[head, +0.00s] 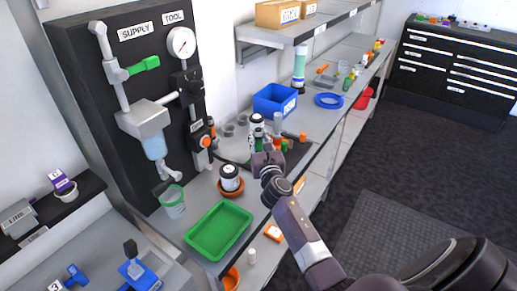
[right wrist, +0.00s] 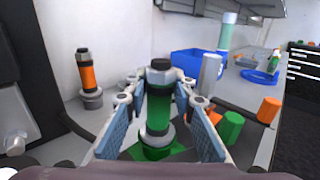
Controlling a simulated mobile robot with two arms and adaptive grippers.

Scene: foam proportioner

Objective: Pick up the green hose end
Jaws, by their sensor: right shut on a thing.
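The green hose end (right wrist: 157,108) is a green cylinder with a black tip and a grey collar. It stands upright between the blue-padded fingers of my right gripper (right wrist: 160,125) in the right wrist view. The fingers are shut on it. In the head view my right gripper (head: 266,160) is over the bench, and the hose end is small and partly hidden there. A green base shows below the collar; I cannot tell whether the hose end touches it. My left gripper is not in view.
An orange hose end (right wrist: 86,74) stands in a grey holder to the left. A blue bin (head: 275,101), a blue ring (head: 329,101) and loose green (right wrist: 231,128) and orange (right wrist: 269,110) pieces lie beyond or right.

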